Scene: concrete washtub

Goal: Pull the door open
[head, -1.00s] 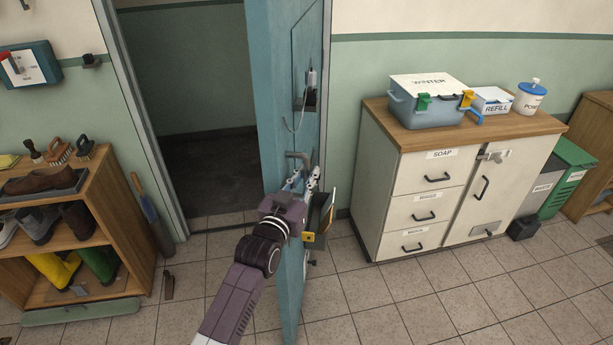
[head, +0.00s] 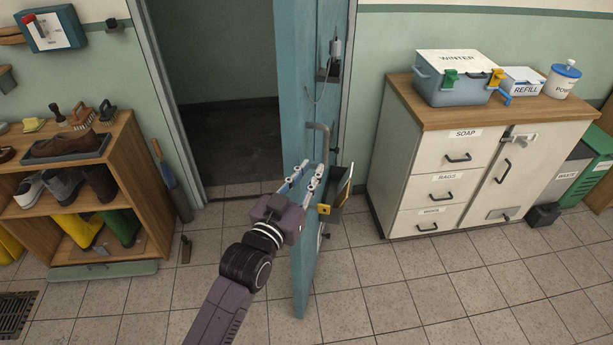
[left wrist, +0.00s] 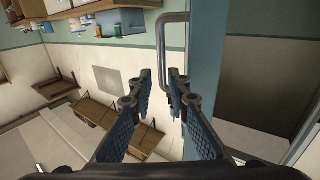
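The blue door (head: 307,235) stands open, swung out from its frame and seen nearly edge-on in the head view. Its grey bar handle (head: 326,140) sticks out from the door; it also shows in the left wrist view (left wrist: 162,45). My left gripper (head: 304,167) is in front of the door, just below and nearer than the handle. In the left wrist view its fingers (left wrist: 161,77) are apart, with the handle bar lined up beyond the gap between them. I see nothing held. My right gripper is not in view.
A dark doorway (head: 225,100) opens left of the door. A shoe shelf (head: 140,215) stands left, a white cabinet (head: 425,185) right. A black holder (head: 337,203) is by the door behind my gripper. Tiled floor in front is clear.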

